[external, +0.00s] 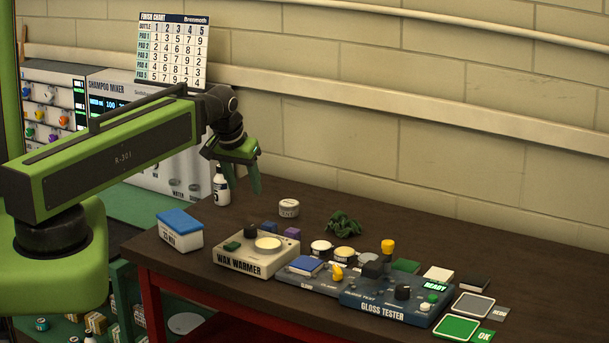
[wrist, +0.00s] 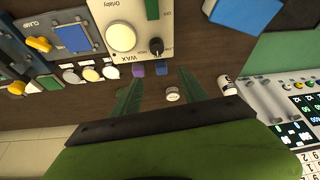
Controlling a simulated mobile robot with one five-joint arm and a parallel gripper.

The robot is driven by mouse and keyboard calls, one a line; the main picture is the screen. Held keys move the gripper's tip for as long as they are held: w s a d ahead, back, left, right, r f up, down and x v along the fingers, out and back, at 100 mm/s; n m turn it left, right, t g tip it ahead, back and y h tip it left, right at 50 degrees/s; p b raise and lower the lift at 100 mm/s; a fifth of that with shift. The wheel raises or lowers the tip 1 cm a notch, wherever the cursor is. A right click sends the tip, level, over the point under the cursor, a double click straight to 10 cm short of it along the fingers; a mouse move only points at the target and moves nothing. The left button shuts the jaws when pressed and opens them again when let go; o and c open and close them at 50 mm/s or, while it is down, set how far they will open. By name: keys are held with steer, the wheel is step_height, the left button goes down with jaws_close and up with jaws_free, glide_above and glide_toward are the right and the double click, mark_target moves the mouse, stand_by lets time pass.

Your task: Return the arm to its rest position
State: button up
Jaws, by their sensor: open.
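My green arm (external: 120,150) reaches from the left across toward the back of the dark bench. My gripper (external: 256,186) hangs pointing down above the back left part of the bench, near a white bottle (external: 221,187). In the wrist view my gripper (wrist: 160,80) has its two green fingers spread apart, with nothing between them. A small white round tin (wrist: 173,95) shows beyond the fingers; in the external view the tin (external: 289,208) stands on the bench to the right of the gripper, apart from it. No rest position is marked in view.
The wax warmer (external: 253,268), a blue-topped box (external: 180,238) and the gloss tester (external: 382,309) stand along the bench front. A crumpled green cloth (external: 344,223) lies behind them. The shampoo mixer (external: 150,180) is behind the arm at left. The bench's back right is mostly clear.

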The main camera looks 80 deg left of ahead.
steer(key=w+d+f+m+h+b, duration=0.1)
steer(key=w+d+f+m+b, duration=0.15)
steer(key=w+d, duration=0.45)
steer(key=w+d+f+m+t+b, duration=0.1)
steer(key=w+d+f+m+b, duration=0.15)
steer(key=d, duration=0.95)
steer(key=w+d+f+m+h+b, duration=0.1)
steer(key=w+d+f+b, duration=0.2)
steer(key=w+d, duration=0.45)
steer(key=s+d+f+m+g+b, duration=0.1)
steer(key=s+d+f+m, duration=0.1)
steer(key=d, duration=0.7)
steer(key=s+d+f+m+g+h+b, duration=0.1)
steer(key=s+d+m+g, duration=0.1)
steer(key=s+d, duration=0.3)
steer(key=shift+d+f+m+g+h, duration=0.3)
steer(key=shift+d+f, duration=0.1)
steer(key=shift+d, duration=2)
